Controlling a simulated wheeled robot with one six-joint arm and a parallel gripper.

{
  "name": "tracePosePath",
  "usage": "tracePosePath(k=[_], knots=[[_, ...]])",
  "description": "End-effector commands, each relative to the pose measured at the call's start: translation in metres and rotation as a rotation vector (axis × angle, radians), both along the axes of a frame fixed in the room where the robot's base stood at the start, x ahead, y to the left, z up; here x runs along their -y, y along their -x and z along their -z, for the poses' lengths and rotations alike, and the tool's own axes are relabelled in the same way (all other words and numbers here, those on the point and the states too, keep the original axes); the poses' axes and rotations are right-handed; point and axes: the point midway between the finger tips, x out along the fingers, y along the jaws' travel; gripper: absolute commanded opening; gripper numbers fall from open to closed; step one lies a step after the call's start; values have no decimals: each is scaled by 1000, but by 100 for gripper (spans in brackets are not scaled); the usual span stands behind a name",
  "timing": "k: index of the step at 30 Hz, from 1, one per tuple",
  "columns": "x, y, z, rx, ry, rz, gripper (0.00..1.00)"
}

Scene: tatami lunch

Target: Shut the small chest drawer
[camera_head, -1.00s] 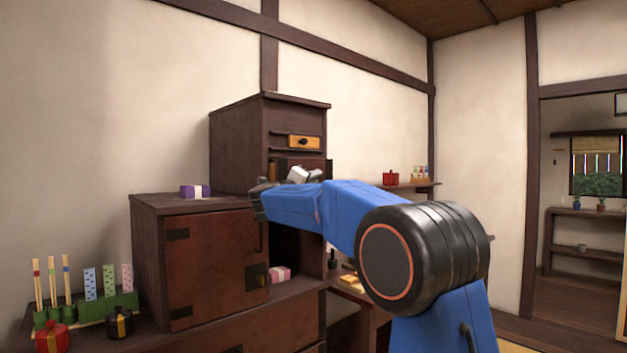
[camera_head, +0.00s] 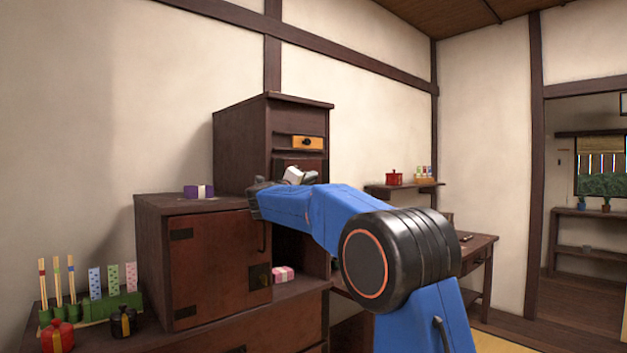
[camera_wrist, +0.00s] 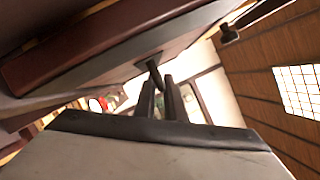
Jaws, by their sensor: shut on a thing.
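The small chest (camera_head: 240,150) is dark wood and stands on the cabinet in the head view. In the wrist view my gripper's two dark fingers (camera_wrist: 167,98) are closed about a dark handle (camera_wrist: 154,74) that stands out from a panel (camera_wrist: 130,62). In the head view the fingertips are hidden behind my blue arm.
A lower cabinet (camera_head: 215,260) with a closed door stands left of my arm, with a purple box (camera_head: 198,191) on top. A pink box (camera_head: 283,273) lies beside it. A wall shelf (camera_head: 405,188) holds a red pot (camera_head: 394,177). A desk (camera_head: 478,245) stands at right.

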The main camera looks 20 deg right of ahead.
Motion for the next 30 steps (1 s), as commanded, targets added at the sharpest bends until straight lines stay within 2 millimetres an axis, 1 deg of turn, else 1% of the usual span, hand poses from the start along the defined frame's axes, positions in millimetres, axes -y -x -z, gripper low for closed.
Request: tracePosePath(k=[1, 6, 7, 16, 19, 23, 30], knots=[[-1, -2, -3, 1, 5, -6, 0], [-2, -2, -3, 2, 6, -8, 0], [-2, -2, -3, 2, 6, -8, 16], [-2, -1, -2, 1, 5, -6, 16], [-6, 2, -1, 1, 5, -6, 16], [-19, 12, 3, 0, 5, -8, 16], [-54, 41, 13, 1, 5, -9, 16]])
